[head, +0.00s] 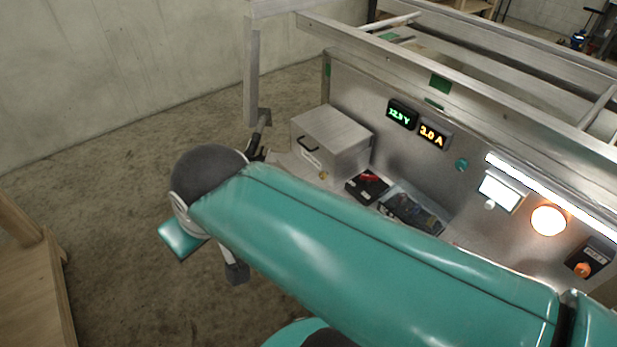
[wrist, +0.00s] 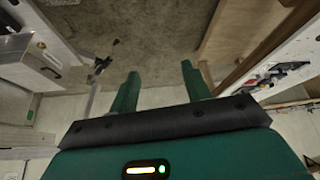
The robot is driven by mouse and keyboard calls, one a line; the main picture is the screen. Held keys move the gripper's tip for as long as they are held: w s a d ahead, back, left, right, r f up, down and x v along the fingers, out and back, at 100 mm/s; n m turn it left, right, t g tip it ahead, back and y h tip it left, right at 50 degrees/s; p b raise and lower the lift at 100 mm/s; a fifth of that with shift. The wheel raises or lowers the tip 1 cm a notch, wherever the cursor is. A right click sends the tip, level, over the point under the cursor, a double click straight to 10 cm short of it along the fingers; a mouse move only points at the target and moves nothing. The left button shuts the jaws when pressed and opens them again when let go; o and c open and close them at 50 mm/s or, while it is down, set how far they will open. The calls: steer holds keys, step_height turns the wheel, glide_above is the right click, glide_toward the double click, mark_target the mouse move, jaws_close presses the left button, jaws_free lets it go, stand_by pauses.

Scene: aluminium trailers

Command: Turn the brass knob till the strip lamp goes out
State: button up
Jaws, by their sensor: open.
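The strip lamp (head: 550,192) is a bright white bar, lit, on the metal panel at the right of the head view. In the head view my gripper cannot be made out.
A round lamp (head: 548,220) glows beside the knob. Green (head: 401,115) and orange (head: 433,135) readouts are farther left on the panel. A metal box (head: 331,142) and a dark tray (head: 411,214) stand below. My arm hides part of the bench. Concrete floor (head: 115,150) is open at left.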

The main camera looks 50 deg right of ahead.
steer(key=w+d+f+g, duration=0.1)
steer(key=w+d, duration=0.1)
steer(key=n+g+h, duration=0.9)
steer(key=n+h, duration=0.6)
steer(key=h, duration=0.3)
glide_toward(321, 176)
steer(key=x, duration=0.8)
steer(key=shift+d, duration=0.2)
steer(key=c, duration=1)
